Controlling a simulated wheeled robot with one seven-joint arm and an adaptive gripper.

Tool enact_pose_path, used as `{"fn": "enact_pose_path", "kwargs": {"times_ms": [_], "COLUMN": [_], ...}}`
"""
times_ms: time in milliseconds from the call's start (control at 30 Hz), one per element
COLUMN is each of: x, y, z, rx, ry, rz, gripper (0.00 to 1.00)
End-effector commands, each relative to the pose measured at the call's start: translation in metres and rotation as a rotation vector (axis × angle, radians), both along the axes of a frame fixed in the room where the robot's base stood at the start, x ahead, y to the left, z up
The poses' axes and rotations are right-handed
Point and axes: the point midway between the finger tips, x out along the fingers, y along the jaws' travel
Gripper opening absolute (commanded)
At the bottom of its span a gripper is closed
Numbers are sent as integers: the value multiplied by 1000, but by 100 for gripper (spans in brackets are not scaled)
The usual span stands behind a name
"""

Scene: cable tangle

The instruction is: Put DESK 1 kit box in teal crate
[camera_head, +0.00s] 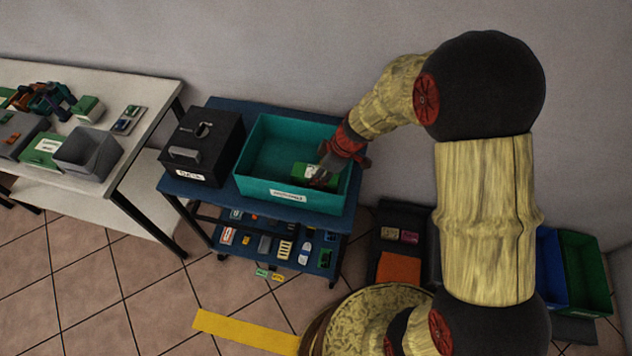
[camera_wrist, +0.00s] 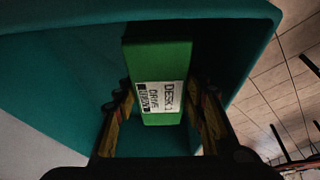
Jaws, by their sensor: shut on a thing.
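The DESK 1 kit box is a green box (camera_wrist: 158,62) with a white label reading DESK 1, seen in the wrist view between my two fingers. My gripper (camera_wrist: 162,110) is shut on it. In the head view the green box (camera_head: 304,172) shows inside the outline of the teal crate (camera_head: 268,190), towards its right end, with my gripper (camera_head: 328,172) at it. The teal crate's wall also shows in the wrist view (camera_wrist: 60,65). I cannot tell whether the box touches the crate floor. The far side of the box is hidden.
A black case (camera_head: 205,150) stands left of the crate on the blue cart (camera_head: 228,205). Small items lie on the lower shelf. A white table (camera_head: 140,95) with grey bins is at left. Blue (camera_head: 548,265) and green (camera_head: 585,270) bins stand at right. A yellow strip (camera_head: 245,332) lies on the floor.

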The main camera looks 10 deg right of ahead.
Motion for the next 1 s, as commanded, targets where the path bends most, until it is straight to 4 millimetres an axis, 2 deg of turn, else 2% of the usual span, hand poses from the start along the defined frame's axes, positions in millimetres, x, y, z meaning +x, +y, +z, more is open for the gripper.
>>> {"fn": "enact_pose_path", "kwargs": {"times_ms": [233,667,700,1000], "x": [0,0,-1,-1], "y": [0,0,0,0], "z": [-32,-35,-36,-35], "rx": [1,0,0,0], "ry": [2,-1,1,2], "rz": [-1,0,-1,-1], "gripper": [0,0,42,59]}}
